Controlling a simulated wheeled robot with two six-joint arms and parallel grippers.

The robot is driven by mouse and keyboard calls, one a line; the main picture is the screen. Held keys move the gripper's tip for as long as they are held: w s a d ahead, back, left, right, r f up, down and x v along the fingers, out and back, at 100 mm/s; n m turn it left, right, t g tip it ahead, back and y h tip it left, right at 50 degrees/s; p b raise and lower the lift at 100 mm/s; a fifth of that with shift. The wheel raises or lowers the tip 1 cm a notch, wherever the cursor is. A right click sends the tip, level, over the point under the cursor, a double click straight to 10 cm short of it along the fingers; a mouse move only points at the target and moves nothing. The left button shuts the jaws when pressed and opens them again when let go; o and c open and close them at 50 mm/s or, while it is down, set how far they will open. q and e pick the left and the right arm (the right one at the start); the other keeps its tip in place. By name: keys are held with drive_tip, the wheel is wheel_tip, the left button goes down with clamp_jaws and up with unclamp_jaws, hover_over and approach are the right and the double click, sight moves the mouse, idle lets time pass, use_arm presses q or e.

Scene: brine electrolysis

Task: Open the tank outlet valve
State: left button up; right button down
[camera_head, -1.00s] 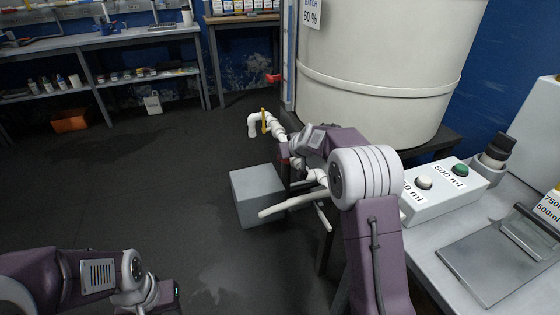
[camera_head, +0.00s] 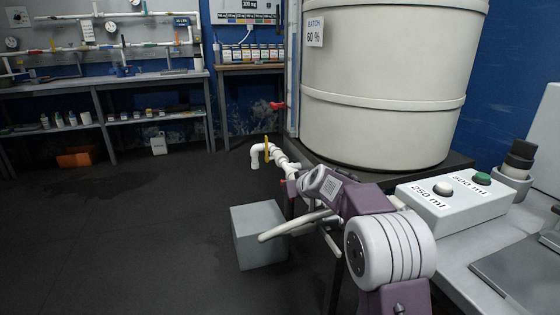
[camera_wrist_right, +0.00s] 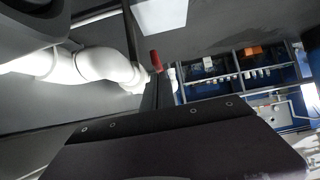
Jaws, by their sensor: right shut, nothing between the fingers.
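The large cream tank (camera_head: 385,130) stands on a dark stand at right of centre in the head view. A white outlet pipe (camera_head: 257,158) reaches out left from below it and bends down at its end. A yellow lever (camera_head: 266,148) stands upright on that pipe. My right gripper (camera_head: 292,186) is beside the pipe, shut and empty, its fingers mostly hidden by my wrist. A small red part shows by the fingers; the right wrist view also has a red part (camera_wrist_right: 156,61) just beyond the dark fingers (camera_wrist_right: 150,97). I cannot tell whether they touch it. My left gripper is out of view.
A grey block (camera_head: 259,235) stands on the floor below the pipe. A button box (camera_head: 440,208) sits on the bench at right. A red handle (camera_head: 277,105) is by the tank's left edge. The floor at left is clear up to the shelves.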

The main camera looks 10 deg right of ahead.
drive_tip(key=shift+s+f, duration=0.25)
drive_tip(key=shift+f, duration=0.45)
drive_tip(key=shift+w+r, duration=0.1)
drive_tip(key=shift+w, duration=0.45)
drive_tip(key=shift+a+r+p, duration=0.1)
drive_tip(key=shift+r+p, duration=0.05)
drive_tip(key=shift+p, duration=0.35)
drive_tip(key=r+p, duration=0.4)
drive_tip(key=shift+w+r+p, duration=0.2)
drive_tip(key=shift+r+p, duration=0.15)
drive_tip(key=shift+r, duration=0.05)
drive_tip(key=s+d+r+b, duration=0.1)
drive_tip(key=s+r+b, duration=0.1)
drive_tip(key=s, duration=0.8)
drive_tip(key=shift+r, duration=0.1)
